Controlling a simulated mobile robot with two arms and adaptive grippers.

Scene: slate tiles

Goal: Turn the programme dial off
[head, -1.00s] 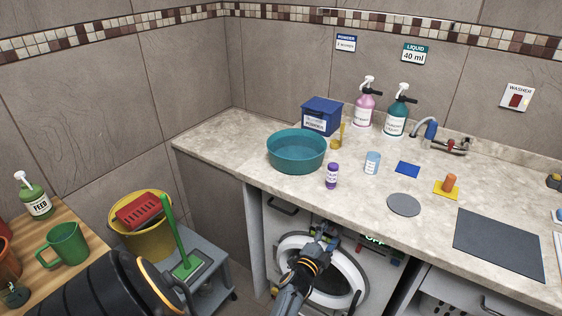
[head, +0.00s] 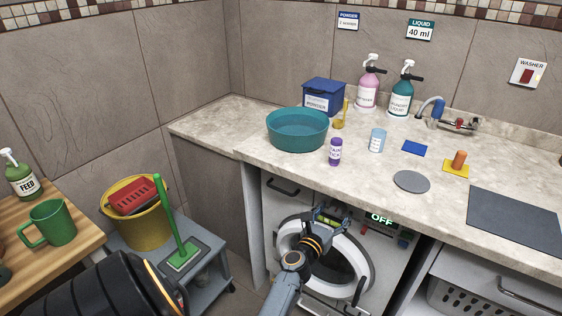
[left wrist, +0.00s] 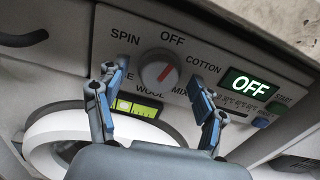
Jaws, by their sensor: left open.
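The programme dial (left wrist: 159,71) is a round grey knob with a red mark, on the washer's (head: 378,282) control panel. In the left wrist view the red mark leans up and right, roughly toward the OFF label (left wrist: 172,40). The green display (left wrist: 249,85) reads OFF, and it also shows in the head view (head: 381,218). My left gripper (left wrist: 152,76) is open and empty, its two fingers apart on either side of the dial in the picture; I cannot tell if they touch it. In the head view my left gripper (head: 332,215) hides the dial. My right gripper is not in view.
The stone counter (head: 350,185) overhangs the panel closely. It bears a teal basin (head: 298,132), a purple bottle (head: 335,152) and other items. A drawer handle (left wrist: 24,39) is left of the dial. A grey stool with a yellow bucket (head: 135,226) stands left.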

